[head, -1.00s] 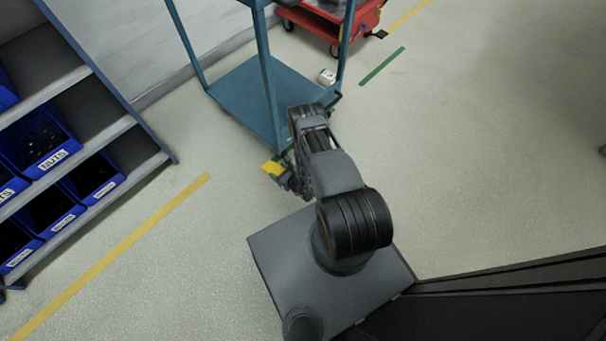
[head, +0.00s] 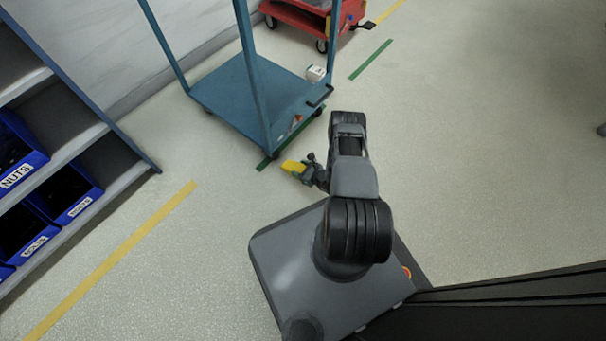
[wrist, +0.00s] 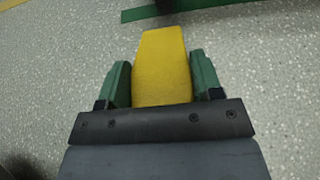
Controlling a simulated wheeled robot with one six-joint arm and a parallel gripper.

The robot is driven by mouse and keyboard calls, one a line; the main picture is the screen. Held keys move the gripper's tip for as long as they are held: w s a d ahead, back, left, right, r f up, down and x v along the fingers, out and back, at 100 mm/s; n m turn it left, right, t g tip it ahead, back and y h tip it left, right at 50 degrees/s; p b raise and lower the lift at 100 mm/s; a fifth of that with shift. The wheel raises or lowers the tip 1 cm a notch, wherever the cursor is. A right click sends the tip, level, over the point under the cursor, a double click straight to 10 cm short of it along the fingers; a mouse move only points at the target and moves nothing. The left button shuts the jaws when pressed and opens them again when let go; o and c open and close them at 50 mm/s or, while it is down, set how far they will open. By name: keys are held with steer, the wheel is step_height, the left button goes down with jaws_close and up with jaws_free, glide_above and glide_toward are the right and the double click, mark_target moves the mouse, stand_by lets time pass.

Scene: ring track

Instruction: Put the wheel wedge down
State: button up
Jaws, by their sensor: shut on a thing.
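The yellow wheel wedge (wrist: 162,68) is between the green fingers of my gripper (wrist: 163,82) in the wrist view. The gripper is shut on it, one finger along each side. In the head view the wedge (head: 292,166) shows as a small yellow block at the end of my gripper (head: 303,171). It is near the front corner of the blue cart (head: 240,95), apart from the cart in the picture. Speckled floor shows around the wedge in the wrist view. I cannot tell how high it is above the floor.
A green floor line (head: 290,138) runs by the cart's near side. A small white box (head: 315,73) sits on the cart's deck edge. A red cart (head: 315,18) stands behind. Shelves with blue bins (head: 62,190) are at left.

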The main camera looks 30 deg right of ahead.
steer(key=shift+w+d+f+b, duration=0.1)
steer(key=shift+d+f+b, duration=0.15)
steer(key=shift+f+b, duration=0.65)
steer(key=shift+d+f+b, duration=0.25)
steer(key=shift+f+b, duration=0.45)
steer(key=shift+f, duration=0.35)
steer(key=shift+f, duration=0.2)
steer(key=o, duration=1.1)
